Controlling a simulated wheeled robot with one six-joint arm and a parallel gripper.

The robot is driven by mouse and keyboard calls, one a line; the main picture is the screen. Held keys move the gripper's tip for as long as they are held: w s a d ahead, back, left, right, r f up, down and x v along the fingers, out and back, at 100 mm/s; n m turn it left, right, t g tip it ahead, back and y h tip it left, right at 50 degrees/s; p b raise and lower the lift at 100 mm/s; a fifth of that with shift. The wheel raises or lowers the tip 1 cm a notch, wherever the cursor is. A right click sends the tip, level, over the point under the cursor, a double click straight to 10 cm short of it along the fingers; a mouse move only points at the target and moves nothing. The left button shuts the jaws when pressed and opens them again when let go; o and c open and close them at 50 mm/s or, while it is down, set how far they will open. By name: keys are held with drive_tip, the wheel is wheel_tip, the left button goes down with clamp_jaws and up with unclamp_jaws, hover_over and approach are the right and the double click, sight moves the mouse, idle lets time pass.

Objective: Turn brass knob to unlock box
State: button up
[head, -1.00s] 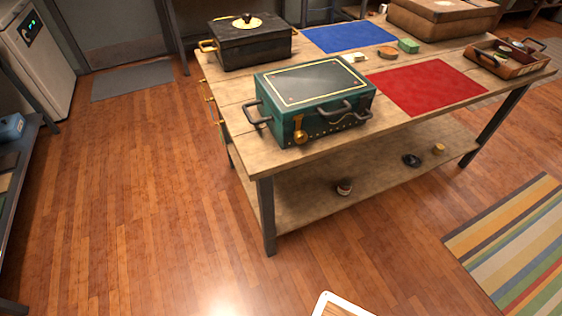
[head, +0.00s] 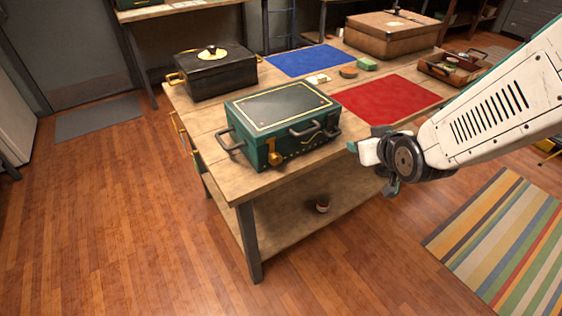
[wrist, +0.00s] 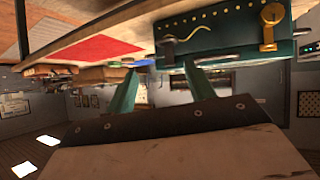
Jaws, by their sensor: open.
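The green box (head: 245,120) with a dark lid and gold trim sits near the front-left of the wooden table. Its brass knob (head: 274,157) is on the front face, left of the dark front handle (head: 304,129). In the wrist view, which looks upside down, the brass knob (wrist: 268,40) shows at the upper right on the box front (wrist: 225,38). My gripper (head: 369,166) is off the table's front edge, right of the box and apart from it. Its teal fingers (wrist: 160,78) are spread with nothing held between them.
A black box (head: 215,80), blue mat (head: 308,60) and red mat (head: 385,98) share the table (head: 190,112). A brown case (head: 390,38) and tray (head: 450,70) stand farther right. The floor (head: 110,210) in front is clear; a striped rug (head: 500,240) lies right.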

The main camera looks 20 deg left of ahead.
drive_tip(key=s+a+f+n+t+y, duration=0.1)
drive_tip(key=a+f+y, duration=0.15)
drive_tip(key=a, duration=0.25)
drive_tip(key=s+a+f+n+y, duration=0.1)
drive_tip(key=a+f+n+y, duration=0.1)
drive_tip(key=a+f, duration=0.3)
drive_tip(key=n+t+y, duration=0.1)
drive_tip(key=y, duration=0.3)
approach(277, 161)
drive_tip(key=x, duration=0.2)
drive_tip(key=shift+h, duration=0.25)
drive_tip(key=x, duration=0.7)
drive_tip(key=shift+w+a+r, duration=0.1)
drive_tip(key=shift+w+a, duration=0.05)
drive_tip(key=shift+a, duration=0.1)
drive_tip(key=c, duration=1)
